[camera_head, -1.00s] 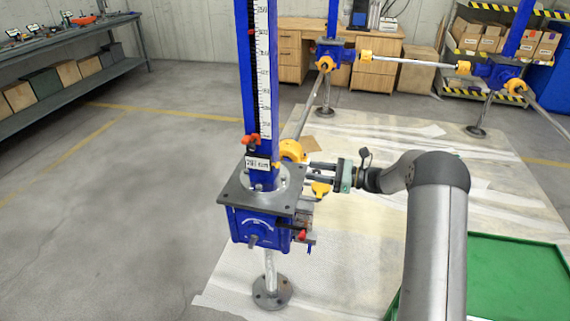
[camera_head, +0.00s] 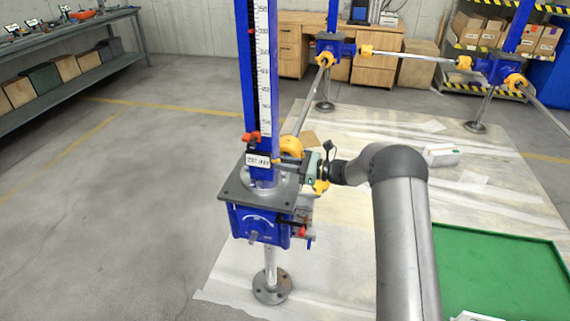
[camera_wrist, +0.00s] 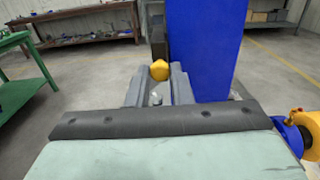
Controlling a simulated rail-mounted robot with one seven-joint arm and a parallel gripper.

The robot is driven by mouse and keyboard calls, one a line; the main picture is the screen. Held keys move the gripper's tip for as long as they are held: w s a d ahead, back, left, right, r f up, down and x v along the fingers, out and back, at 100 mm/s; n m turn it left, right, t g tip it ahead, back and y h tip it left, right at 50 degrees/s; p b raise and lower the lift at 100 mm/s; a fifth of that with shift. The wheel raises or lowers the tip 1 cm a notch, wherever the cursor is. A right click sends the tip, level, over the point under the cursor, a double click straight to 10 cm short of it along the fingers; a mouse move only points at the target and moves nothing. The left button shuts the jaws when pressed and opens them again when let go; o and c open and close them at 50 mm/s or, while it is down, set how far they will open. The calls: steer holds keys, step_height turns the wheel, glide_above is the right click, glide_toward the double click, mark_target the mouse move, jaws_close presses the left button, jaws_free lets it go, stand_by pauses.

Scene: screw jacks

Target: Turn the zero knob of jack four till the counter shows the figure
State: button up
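The near blue jack (camera_head: 258,226) stands on a post, its column rising beside a white scale. A small counter plate (camera_head: 258,161) sits low on the column; its dark figures are too small to read surely. Which jack is number four cannot be read. My gripper (camera_head: 279,164) points left at the column, right beside the counter. In the wrist view its two grey fingers (camera_wrist: 160,72) are apart, with a yellow knob (camera_wrist: 159,70) between their tips. Whether they touch it cannot be told. The blue column (camera_wrist: 206,45) is close on the right there.
An orange-red clip (camera_head: 250,137) is on the column just above the counter. A yellow coupling (camera_head: 291,146) is close behind my gripper. Other jacks (camera_head: 498,70) stand farther back, joined by shafts. A green tray (camera_head: 495,275) lies at right. The floor at left is clear.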

jaws_close()
steer(key=shift+f+b, duration=0.15)
steer(key=shift+b, duration=0.25)
steer(key=n+b, duration=2.1)
steer(key=b, duration=0.9)
steer(key=shift+w+n, duration=0.1)
steer(key=shift+n, duration=0.3)
steer(key=shift+r, duration=0.2)
